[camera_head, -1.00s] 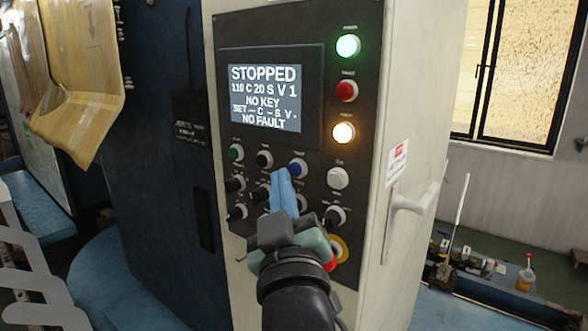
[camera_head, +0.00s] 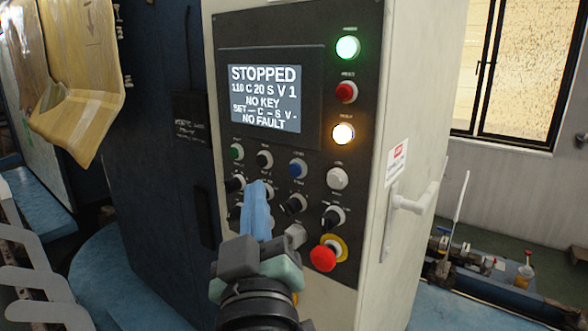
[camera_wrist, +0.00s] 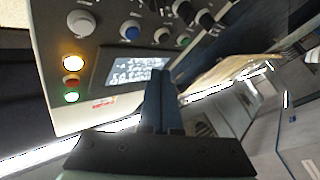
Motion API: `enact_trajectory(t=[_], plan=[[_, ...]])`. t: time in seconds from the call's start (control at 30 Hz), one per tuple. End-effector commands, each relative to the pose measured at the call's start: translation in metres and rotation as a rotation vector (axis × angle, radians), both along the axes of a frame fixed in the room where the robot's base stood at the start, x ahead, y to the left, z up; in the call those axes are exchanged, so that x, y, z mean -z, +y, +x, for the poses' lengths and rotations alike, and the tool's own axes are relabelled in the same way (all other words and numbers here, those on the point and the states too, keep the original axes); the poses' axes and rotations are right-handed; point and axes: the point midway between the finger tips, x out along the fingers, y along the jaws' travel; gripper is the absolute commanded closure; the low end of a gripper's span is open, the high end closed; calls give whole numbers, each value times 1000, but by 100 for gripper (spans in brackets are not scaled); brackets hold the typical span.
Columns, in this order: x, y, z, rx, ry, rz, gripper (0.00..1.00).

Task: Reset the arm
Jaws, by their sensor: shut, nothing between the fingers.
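My gripper (camera_head: 257,190) is in front of the lower part of the control panel (camera_head: 312,100), with its blue fingers pressed together and nothing between them. The fingers also show in the wrist view (camera_wrist: 161,75), overlapping the display there. They hide some of the lower knobs in the head view. I cannot tell from the picture whether the fingertips touch the panel. The display (camera_head: 264,98) reads STOPPED, NO KEY and NO FAULT. The green lamp (camera_head: 348,47) and the amber lamp (camera_head: 343,133) are lit. A red emergency stop button (camera_head: 323,258) sits at the panel's lower right.
Blue, black and white buttons and knobs stand out from the panel around my gripper. A door handle (camera_head: 410,202) juts from the cabinet's right side. Tan boards (camera_head: 75,80) hang at upper left, and metal racks (camera_head: 35,280) stand at lower left.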

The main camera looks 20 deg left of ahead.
Motion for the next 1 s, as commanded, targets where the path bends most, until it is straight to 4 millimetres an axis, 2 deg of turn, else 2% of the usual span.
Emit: enact_trajectory(t=[0.33,0.4,0.47,0.57,0.7,0.8,0.9,1.0], plan=[[0,0,0,1,0,0,100],[-7,-6,-1,10,-14,16,100],[-21,-19,-3,29,-38,52,100],[-60,-54,-15,75,-111,153,100],[-118,-107,-48,124,-243,318,100],[-149,-136,-74,138,-329,412,100],[-166,-153,-93,141,-386,472,100],[-174,-160,-102,141,-410,498,100]])
